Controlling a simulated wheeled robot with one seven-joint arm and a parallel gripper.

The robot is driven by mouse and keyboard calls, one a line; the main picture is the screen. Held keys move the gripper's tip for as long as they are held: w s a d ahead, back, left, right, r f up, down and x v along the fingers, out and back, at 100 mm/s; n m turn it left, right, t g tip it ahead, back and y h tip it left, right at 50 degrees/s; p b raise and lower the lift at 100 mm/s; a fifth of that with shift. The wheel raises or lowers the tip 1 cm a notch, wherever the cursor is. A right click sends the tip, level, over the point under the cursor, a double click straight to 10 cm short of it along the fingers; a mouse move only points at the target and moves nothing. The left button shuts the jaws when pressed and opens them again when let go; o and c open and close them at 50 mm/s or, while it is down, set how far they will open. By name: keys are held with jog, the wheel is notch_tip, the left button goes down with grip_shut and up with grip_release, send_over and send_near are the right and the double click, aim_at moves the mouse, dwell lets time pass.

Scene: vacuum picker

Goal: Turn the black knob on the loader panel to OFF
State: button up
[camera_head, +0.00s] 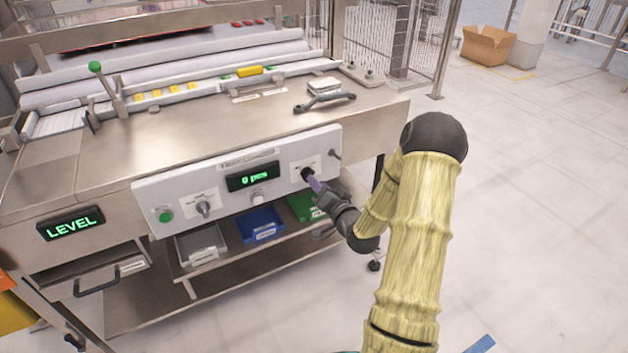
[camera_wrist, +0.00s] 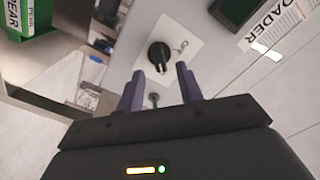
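The black knob (camera_head: 307,173) sits on a white plate on the right part of the pale loader panel (camera_head: 230,198). In the wrist view the knob (camera_wrist: 158,54) is ahead of my gripper (camera_wrist: 160,72), roughly centred between its purple fingers. The fingers are apart and nothing is held between them. In the head view my gripper (camera_head: 317,185) is right at the knob, partly covering it. I cannot tell whether the fingers touch it.
The panel also has a green display (camera_head: 253,177), a silver knob (camera_head: 205,208), a green button (camera_head: 165,215) and a small toggle (camera_head: 334,154). Below are a blue bin (camera_head: 260,224) and a green bin (camera_head: 304,207). A black handle (camera_head: 325,101) lies on the tabletop.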

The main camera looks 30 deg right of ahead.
jog(key=w, duration=0.3)
jog(key=shift+w, duration=0.25)
jog(key=shift+c, duration=0.5)
grip_shut()
